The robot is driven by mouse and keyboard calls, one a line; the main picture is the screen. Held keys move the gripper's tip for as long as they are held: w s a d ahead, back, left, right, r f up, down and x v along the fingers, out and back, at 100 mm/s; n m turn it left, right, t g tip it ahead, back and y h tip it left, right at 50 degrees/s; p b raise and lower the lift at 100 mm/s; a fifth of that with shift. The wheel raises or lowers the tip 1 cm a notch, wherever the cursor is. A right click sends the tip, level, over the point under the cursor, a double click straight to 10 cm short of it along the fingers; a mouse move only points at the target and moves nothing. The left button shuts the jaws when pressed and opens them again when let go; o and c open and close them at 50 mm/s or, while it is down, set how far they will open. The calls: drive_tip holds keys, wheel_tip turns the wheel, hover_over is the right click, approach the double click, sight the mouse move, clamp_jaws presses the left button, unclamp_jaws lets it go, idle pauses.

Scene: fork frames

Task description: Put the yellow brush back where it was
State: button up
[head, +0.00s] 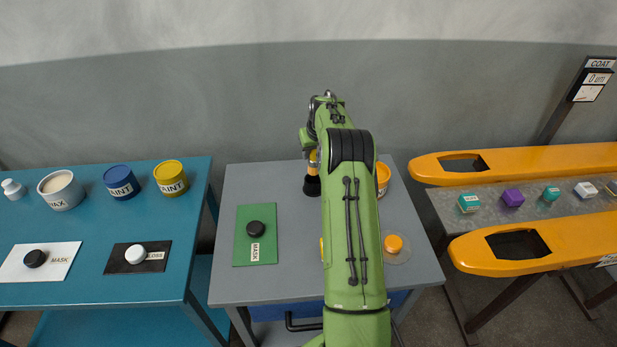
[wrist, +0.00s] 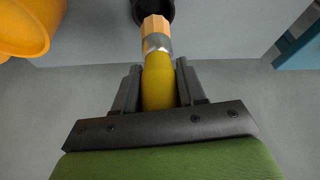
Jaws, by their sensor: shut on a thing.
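The yellow brush (wrist: 158,88) is held in my gripper (wrist: 157,72), whose two dark fingers close on its handle in the wrist view. Beyond the fingers are its silver collar and a pale orange end. A black round thing (wrist: 155,10) lies past that end; I cannot tell whether the brush touches it or enters it. In the head view the brush (head: 313,161) stands roughly upright at the back of the grey table (head: 262,188), directly above the black thing (head: 312,187). My arm hides part of the gripper there.
An orange pot (head: 383,176) stands right of the brush, partly behind my arm. A green mat (head: 255,222) with a black knob lies at left. An orange knob (head: 393,243) sits on a clear disc at right. Blue table left, orange-railed bench right.

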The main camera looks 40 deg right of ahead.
sight(313, 169)
wheel_tip(313, 169, down, 7)
drive_tip(key=shift+f, duration=0.2)
drive_tip(key=shift+b, duration=0.3)
drive_tip(key=o, duration=1.1)
drive_tip(key=shift+f, duration=0.1)
drive_tip(key=shift+c, duration=0.2)
